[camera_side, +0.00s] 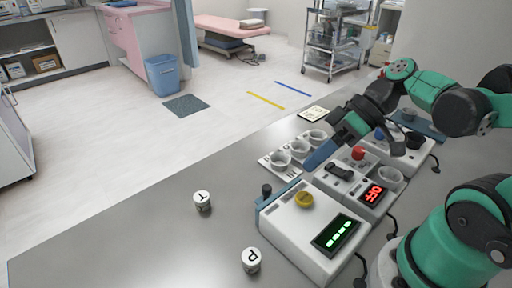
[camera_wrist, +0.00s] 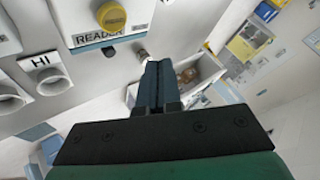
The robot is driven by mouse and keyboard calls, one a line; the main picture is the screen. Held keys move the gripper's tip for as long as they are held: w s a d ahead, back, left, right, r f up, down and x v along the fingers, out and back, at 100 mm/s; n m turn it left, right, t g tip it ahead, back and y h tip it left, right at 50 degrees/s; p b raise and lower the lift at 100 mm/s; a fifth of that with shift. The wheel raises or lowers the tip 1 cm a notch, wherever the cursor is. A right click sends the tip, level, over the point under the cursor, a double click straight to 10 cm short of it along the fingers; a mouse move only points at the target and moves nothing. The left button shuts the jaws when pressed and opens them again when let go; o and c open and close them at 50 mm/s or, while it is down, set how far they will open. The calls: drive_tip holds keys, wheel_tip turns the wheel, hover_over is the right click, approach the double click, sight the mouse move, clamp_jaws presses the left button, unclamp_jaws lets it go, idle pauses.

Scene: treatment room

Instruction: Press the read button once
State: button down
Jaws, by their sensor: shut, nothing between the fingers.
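The reader (camera_side: 285,232) is a white box on the grey table in the side view, with a lit green display (camera_side: 336,234). A round yellow button (camera_side: 304,199) sits on its top. The wrist view shows this yellow button (camera_wrist: 111,15) at the top, above a label reading READER (camera_wrist: 97,41). My gripper (camera_side: 309,167) is shut and empty, its blue fingers pointing down and left, behind the button in the side view and apart from it. In the wrist view my gripper's fingers (camera_wrist: 158,72) lie below and right of the button.
Another white unit with a red OFF display (camera_side: 373,194) and a red knob (camera_side: 357,154) stands behind the reader. White cups (camera_side: 280,158) stand near my fingers. Two white pots, marked T (camera_side: 202,201) and P (camera_side: 251,260), stand at the left. The table's left part is clear.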

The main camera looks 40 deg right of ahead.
sight(298, 200)
drive_tip(key=shift+f, duration=2.4)
drive_tip(key=shift+f, duration=0.1)
drive_tip(key=shift+f, duration=0.35)
drive_tip(key=shift+f, duration=0.5)
idle(0.7)
drive_tip(key=shift+r, duration=0.95)
drive_tip(key=shift+r, duration=2.5)
